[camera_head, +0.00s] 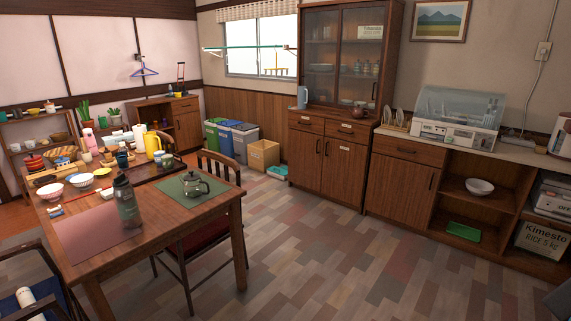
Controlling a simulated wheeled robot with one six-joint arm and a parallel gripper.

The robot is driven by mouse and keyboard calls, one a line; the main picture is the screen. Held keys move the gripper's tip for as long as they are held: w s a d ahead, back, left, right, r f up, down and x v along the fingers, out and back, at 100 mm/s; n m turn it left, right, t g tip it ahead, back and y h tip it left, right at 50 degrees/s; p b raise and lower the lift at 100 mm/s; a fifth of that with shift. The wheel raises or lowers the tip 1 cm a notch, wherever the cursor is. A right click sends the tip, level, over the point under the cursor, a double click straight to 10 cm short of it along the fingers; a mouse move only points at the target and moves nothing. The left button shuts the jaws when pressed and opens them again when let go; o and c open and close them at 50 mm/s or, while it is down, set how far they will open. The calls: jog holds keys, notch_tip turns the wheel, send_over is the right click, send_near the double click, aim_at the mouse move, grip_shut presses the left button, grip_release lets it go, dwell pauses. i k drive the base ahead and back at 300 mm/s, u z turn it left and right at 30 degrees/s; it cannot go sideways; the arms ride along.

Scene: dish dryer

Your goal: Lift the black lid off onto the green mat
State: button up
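A black lid (191,176) sits on top of a small glass teapot (196,188) with a dark handle and rim. The teapot stands upright on the green mat (172,190) at the right end of the wooden dining table. Bare mat shows around the teapot. A tall dark grey-green bottle (128,205) with a dark cap stands upright to the left of the mat, near a pink mat (88,240). My gripper is not seen in this view.
Bowls (81,180), a yellow jug (152,145) and several other items crowd the table's far left part. Chairs stand beside the table, one (218,165) just behind it. Open floor (310,255) lies right of the table. A dish dryer (458,117) stands on the right counter.

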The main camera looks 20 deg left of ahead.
aim_at(192, 177)
jog(key=u, duration=0.15)
jog(key=i, duration=1.85)
jog(key=u, duration=1.15)
jog(key=i, duration=1.4)
jog(key=u, duration=0.9)
jog(key=i, duration=0.35)
jog(key=u, duration=0.1)
